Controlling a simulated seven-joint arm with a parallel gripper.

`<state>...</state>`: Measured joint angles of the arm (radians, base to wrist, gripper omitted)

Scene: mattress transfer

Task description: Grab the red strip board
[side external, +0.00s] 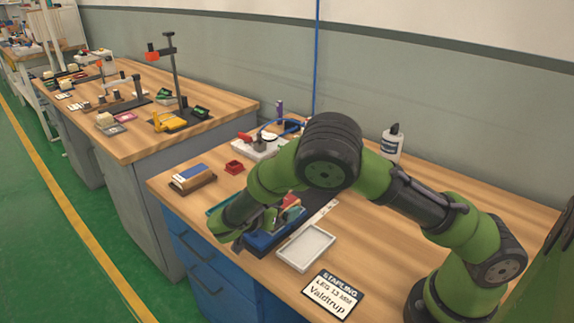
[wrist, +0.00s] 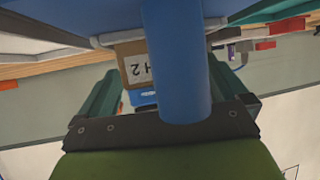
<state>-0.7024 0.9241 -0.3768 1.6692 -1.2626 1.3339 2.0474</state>
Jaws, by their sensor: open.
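My gripper (side external: 243,234) is at the front of the workbench, low over a blue tray (side external: 262,243). The green arm hides most of its fingers in the side view. A small red piece (side external: 291,201) shows among coloured parts standing in or behind the blue tray; I cannot tell whether it is the red strip board. In the wrist view two dark green finger-like parts flank a blue cylinder, with a brown block (wrist: 133,65) bearing a label behind it. Small red pieces (wrist: 265,45) show at the right of that view. I see nothing clearly held.
A white tray (side external: 306,248) lies right of the blue tray, with a printed sign (side external: 333,294) in front. A red small bin (side external: 234,167), a blue-and-white box on a brown block (side external: 192,177) and a white bottle (side external: 391,143) stand around. The bench's right side is mostly clear.

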